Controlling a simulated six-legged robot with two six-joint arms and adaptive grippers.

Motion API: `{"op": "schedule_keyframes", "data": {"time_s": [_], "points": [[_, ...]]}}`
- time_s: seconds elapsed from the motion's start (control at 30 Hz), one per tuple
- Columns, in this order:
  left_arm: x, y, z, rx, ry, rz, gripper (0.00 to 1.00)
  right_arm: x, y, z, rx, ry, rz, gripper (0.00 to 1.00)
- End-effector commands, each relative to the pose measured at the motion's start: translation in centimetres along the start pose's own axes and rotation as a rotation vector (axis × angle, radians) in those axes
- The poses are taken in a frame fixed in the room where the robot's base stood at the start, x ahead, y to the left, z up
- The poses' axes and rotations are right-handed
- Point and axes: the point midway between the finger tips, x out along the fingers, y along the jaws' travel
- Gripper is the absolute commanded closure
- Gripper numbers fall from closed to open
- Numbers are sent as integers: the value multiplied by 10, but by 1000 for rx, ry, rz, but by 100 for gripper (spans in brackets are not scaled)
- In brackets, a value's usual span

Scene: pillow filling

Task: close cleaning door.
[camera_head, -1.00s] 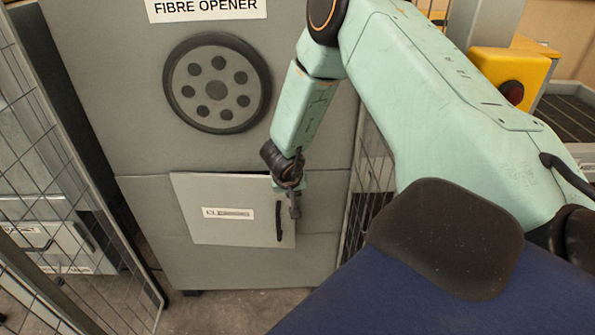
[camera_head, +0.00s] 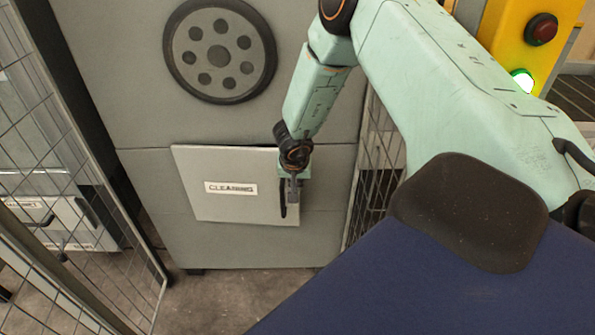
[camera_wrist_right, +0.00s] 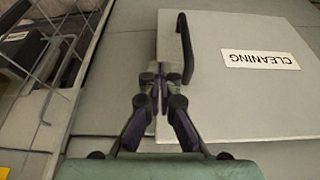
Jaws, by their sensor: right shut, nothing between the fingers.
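The cleaning door (camera_head: 225,205) is a light grey panel low on the grey machine, with a white "CLEANING" label (camera_head: 231,188) and a black upright handle (camera_head: 283,203) near its right edge. It lies close to the machine face; I cannot tell whether it is fully flush. My right gripper (camera_head: 293,192) is shut and empty, pointing down in front of the door's handle side. In the right wrist view the closed fingertips (camera_wrist_right: 160,78) are beside the black handle (camera_wrist_right: 186,48), over the door's edge (camera_wrist_right: 158,40). Contact with the door is unclear. My left gripper is out of view.
A mesh fence (camera_head: 85,150) stands left of the machine, and another mesh panel (camera_head: 372,185) stands at its right. A round vent (camera_head: 219,52) is above the door. A yellow box (camera_head: 505,30) with a red button and a lit green lamp is at upper right.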

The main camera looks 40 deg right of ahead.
Motion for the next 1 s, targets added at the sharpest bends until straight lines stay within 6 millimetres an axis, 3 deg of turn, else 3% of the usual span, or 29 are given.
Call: {"op": "schedule_keyframes", "data": {"time_s": [0.4, 0.63, 1.0], "points": [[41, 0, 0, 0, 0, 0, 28, 50, 0, 1, 1, 1, 1, 100], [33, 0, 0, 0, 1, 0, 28, 51, 0, -21, 2, 3, 0, 100], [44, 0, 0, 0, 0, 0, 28, 59, 0, -37, 1, 1, 0, 100]]}}
